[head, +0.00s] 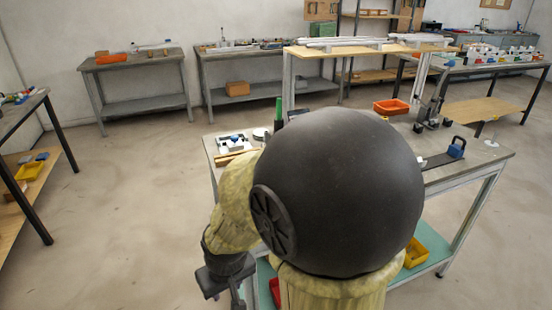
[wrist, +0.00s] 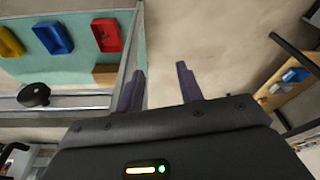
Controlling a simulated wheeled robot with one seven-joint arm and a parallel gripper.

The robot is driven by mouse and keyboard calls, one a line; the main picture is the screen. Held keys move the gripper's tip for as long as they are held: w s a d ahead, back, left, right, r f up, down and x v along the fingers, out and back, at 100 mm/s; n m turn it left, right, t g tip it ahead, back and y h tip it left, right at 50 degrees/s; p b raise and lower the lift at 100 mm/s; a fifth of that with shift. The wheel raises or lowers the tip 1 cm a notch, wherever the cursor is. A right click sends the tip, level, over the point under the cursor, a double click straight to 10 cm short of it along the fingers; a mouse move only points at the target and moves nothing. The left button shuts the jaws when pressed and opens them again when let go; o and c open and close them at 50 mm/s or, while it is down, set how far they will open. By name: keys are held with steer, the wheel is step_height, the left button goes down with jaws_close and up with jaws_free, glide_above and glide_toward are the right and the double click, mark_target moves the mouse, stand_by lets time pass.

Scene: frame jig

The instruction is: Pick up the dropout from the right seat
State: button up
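My gripper (wrist: 160,82) is open in the wrist view, with its two dark fingers apart and only floor between them. In the head view my gripper (head: 228,285) hangs low at the left side of the workbench (head: 478,158), below its top, partly cut off by the picture's lower edge. I cannot make out the dropout or the right seat in either view. My own arm covers the middle of the bench top. A white fixture with a blue part (head: 235,143) stands at the bench's left end.
An orange tray (head: 391,107), a dark upright stand (head: 430,112) and a blue-handled block (head: 456,147) are on the bench. The teal lower shelf (wrist: 75,62) holds a blue bin (wrist: 53,38) and a red bin (wrist: 106,34). Floor left of the bench is clear.

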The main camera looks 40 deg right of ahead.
steer(key=w+d+r+n+g+h+p, duration=0.15)
steer(key=d+n+g+h+p, duration=0.35)
steer(key=d+n+h+p, duration=0.6)
steer(key=w+d+r+n+t+h, duration=0.1)
steer(key=w+d+r, duration=0.1)
steer(key=w+d+r+n+t+h, duration=0.1)
steer(key=w+d+r+n, duration=0.1)
steer(key=w+d+r+n+t+h, duration=0.1)
steer(key=w+d+r+n, duration=0.1)
steer(key=r, duration=0.1)
steer(key=shift+w+d+r+h, duration=0.1)
steer(key=shift+w+d+h, duration=0.05)
steer(key=shift+w+h, duration=0.25)
steer(key=w+r+n+t, duration=0.1)
steer(key=w, duration=0.1)
steer(key=w+r+n+t+h, duration=0.1)
steer(key=w+n+t, duration=0.1)
steer(key=w+r+n+t+h, duration=0.1)
steer(key=w+r+n, duration=0.1)
steer(key=shift+a+r+t+p, duration=0.1)
steer(key=shift+a+t+p, duration=0.2)
steer(key=shift+a+p, duration=0.1)
steer(key=shift+h, duration=0.3)
steer(key=p+x, duration=0.1)
steer(key=x, duration=1.1)
steer(key=shift+d, duration=0.15)
